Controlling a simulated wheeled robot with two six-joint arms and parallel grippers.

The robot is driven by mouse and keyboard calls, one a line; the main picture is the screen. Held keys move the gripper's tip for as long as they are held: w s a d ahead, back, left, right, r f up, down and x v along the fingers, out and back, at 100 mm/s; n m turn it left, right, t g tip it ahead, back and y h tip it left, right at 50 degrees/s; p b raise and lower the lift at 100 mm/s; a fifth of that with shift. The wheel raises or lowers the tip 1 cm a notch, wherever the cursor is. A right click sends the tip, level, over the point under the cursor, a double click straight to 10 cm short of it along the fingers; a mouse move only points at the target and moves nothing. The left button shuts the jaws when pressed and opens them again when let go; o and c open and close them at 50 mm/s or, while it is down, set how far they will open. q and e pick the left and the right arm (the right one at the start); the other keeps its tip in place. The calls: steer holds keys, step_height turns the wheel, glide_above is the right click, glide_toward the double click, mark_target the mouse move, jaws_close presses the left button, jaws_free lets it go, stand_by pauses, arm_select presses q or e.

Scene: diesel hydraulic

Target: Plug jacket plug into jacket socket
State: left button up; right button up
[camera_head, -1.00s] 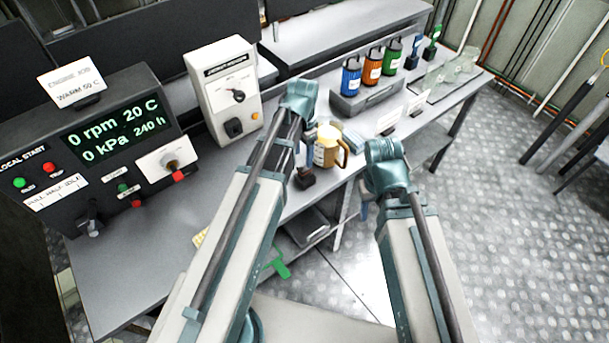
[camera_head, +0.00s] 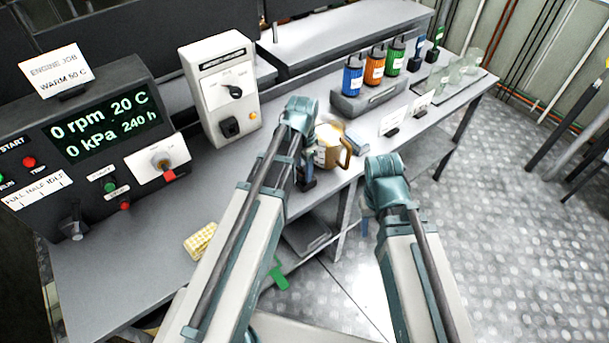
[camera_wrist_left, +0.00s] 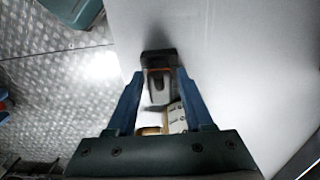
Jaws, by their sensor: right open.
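The jacket plug appears to be the dark block with an orange line (camera_wrist_left: 158,78), between the fingers of my left gripper (camera_wrist_left: 160,80) in the left wrist view. The fingers flank it closely; I cannot tell whether they press on it. In the head view my left gripper (camera_head: 306,180) points down by the bench's front edge, its tips partly hidden by the arm. The jacket socket appears to be the black square fitting (camera_head: 230,128) low on the white dial box (camera_head: 222,85), apart from the gripper. My right gripper (camera_head: 366,196) is open beyond the bench edge, mostly hidden by its wrist.
A tan mug (camera_head: 328,155) stands close to the right of my left gripper. The control console (camera_head: 115,135) is at left. A yellow block (camera_head: 200,240) lies on the front bench. Coloured bottles (camera_head: 375,68) stand further back. The bench between console and gripper is mostly clear.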

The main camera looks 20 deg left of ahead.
mark_target(303, 168)
arm_select(q)
jaws_close()
steer(key=shift+r, duration=0.1)
steer(key=shift+r+p, duration=1.7)
steer(key=shift+p, duration=0.15)
step_height(303, 168, up, 4)
steer(key=p, duration=0.4)
